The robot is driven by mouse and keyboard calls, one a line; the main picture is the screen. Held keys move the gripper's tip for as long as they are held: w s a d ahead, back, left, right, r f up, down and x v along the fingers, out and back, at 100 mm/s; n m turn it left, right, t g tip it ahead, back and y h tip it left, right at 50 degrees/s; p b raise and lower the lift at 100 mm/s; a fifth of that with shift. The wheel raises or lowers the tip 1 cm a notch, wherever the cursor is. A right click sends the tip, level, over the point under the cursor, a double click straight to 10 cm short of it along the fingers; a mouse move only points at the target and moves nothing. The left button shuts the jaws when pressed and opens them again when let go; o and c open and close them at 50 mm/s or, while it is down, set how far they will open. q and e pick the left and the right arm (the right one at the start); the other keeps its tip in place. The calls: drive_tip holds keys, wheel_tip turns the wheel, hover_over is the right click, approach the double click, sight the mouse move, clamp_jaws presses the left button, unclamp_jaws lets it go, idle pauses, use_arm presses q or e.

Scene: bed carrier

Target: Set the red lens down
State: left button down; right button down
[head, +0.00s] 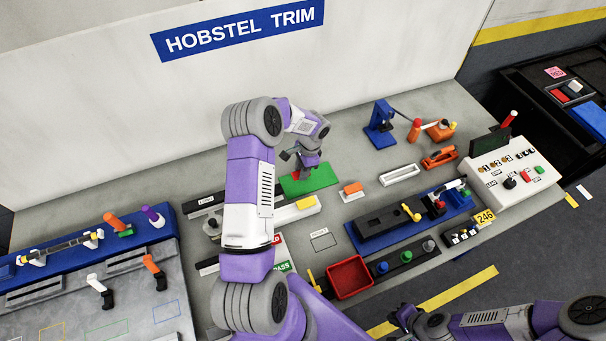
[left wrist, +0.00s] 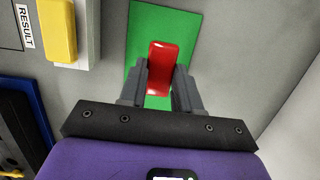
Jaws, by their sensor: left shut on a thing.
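The red lens (left wrist: 162,63) is between the two fingers of my left gripper (left wrist: 160,80) in the left wrist view. The fingers are shut on its sides. In the head view the red lens (head: 297,175) shows as a small red patch below my left gripper (head: 305,165). Both are over the green mat (head: 322,180), which also shows in the left wrist view (left wrist: 147,22). I cannot tell whether the lens touches the mat. My right gripper (head: 402,316) is low in the head view, away from the lens; its fingers are not clear.
A white tray with a yellow block (head: 306,203) lies just below the mat. A white tray with an orange block (head: 352,189) lies to its right. A red bin (head: 350,279) stands near the front edge. A blue stand (head: 380,124) is at the back right.

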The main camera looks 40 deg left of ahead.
use_arm(q)
drive_tip(key=shift+w+f, duration=0.1)
drive_tip(key=shift+f, duration=1.65)
drive_tip(key=shift+f, duration=0.15)
drive_tip(key=c, duration=0.8)
unclamp_jaws()
drive_tip(key=r, duration=0.4)
drive_tip(key=w+r, duration=0.1)
drive_tip(key=r, duration=0.3)
drive_tip(key=w+d+r, duration=0.1)
drive_tip(key=r, duration=0.3)
drive_tip(key=shift+d+r+b, duration=0.1)
drive_tip(key=shift+b, duration=0.2)
